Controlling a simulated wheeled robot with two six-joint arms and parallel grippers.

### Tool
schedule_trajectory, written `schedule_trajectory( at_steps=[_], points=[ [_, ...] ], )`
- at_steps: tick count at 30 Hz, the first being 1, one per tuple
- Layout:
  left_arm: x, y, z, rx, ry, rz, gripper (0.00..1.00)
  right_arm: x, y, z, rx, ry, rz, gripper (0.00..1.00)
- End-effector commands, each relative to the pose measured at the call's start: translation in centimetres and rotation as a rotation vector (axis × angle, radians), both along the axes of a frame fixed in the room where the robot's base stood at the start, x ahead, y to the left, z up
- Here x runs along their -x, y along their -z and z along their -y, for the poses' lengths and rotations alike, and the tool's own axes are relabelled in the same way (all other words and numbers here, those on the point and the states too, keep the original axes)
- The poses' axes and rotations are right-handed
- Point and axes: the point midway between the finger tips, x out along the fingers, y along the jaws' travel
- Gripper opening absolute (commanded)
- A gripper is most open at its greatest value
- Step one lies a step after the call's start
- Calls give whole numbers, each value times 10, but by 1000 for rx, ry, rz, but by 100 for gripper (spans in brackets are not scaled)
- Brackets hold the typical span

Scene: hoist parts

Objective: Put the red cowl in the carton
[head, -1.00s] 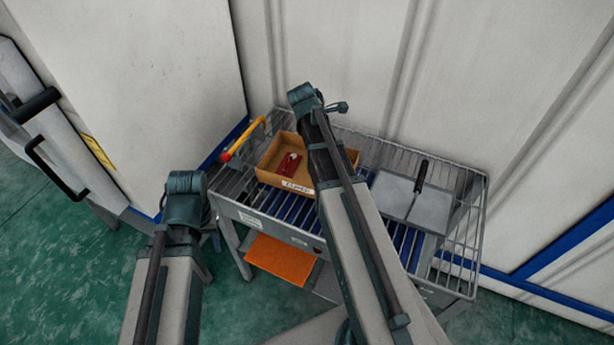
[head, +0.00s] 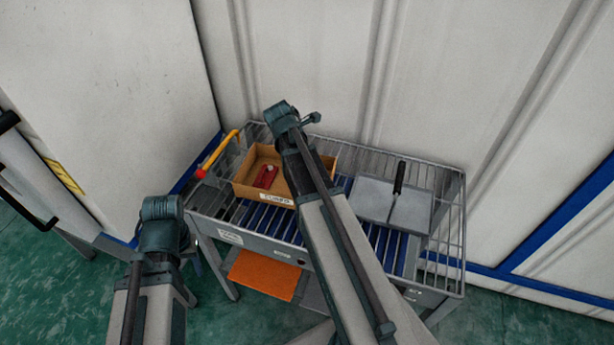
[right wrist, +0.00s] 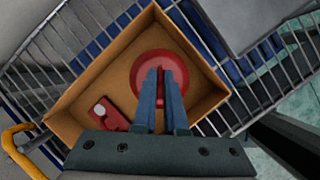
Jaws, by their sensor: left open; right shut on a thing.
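The carton (head: 247,191) is an open tan box with a label on its front, standing on the wire-railed cart. My right gripper (right wrist: 161,74) has its blue fingers shut on a round red dish-shaped part, which I take for the red cowl (right wrist: 141,67). In the right wrist view the cowl shows over the carton's inside; I cannot tell whether it touches the floor. In the head view my right arm hides this gripper and the cowl. My left gripper (head: 196,262) is open, left of the cart, mostly hidden behind its own wrist.
A smaller red part with a pale disc (head: 266,176) lies in the carton's left side. A yellow handle with a red end (head: 217,154) is left of the carton. A grey plate with a black handle (head: 393,203) lies at right. An orange panel (head: 264,274) is below.

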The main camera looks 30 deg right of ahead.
Motion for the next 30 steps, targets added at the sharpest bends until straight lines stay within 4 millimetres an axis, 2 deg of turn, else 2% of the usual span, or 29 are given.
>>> schedule_trajectory(
  at_steps=[1,8,17,29,30],
  points=[
    [0,6,0,0,0,0,50,0,6,0,0,0,0,0],
    [0,9,0,0,0,0,50,0,9,0,0,0,0,0],
    [0,43,0,0,-1,0,50,0,43,0,0,0,0,0],
    [0,44,0,0,0,0,50,0,44,0,0,0,0,0],
    [0,42,0,0,0,0,50,0,42,0,0,1,0,17]
  ],
)
